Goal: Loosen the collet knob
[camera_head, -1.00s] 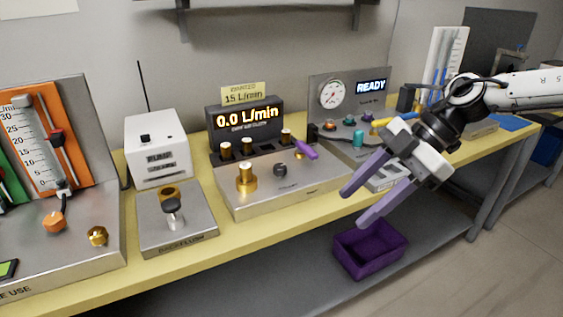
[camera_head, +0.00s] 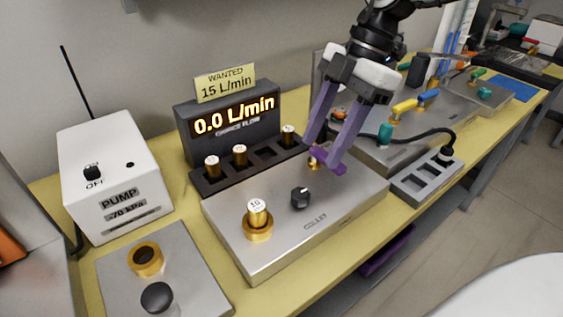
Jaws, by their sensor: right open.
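The black collet knob (camera_head: 300,197) stands on top of the grey metal box (camera_head: 270,262), just behind the printed word COLLET. A brass socket (camera_head: 257,228) with a gold nozzle marked 10 (camera_head: 257,211) in it is to the knob's left. My right gripper (camera_head: 323,152) is open, its purple fingers pointing down behind and right of the knob, apart from it. The fingertips are at a purple lever (camera_head: 328,163) on a brass fitting, partly hidden; I cannot tell whether they touch it. My left gripper is out of view.
A display (camera_head: 234,118) reads 0.0 L/min under a sign (camera_head: 225,84) reading WANTED 15 L/min. Several gold nozzles stand in the dark rack (camera_head: 225,181). A white pump box (camera_head: 110,170) is at left, a grey slotted tray (camera_head: 425,180) at right.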

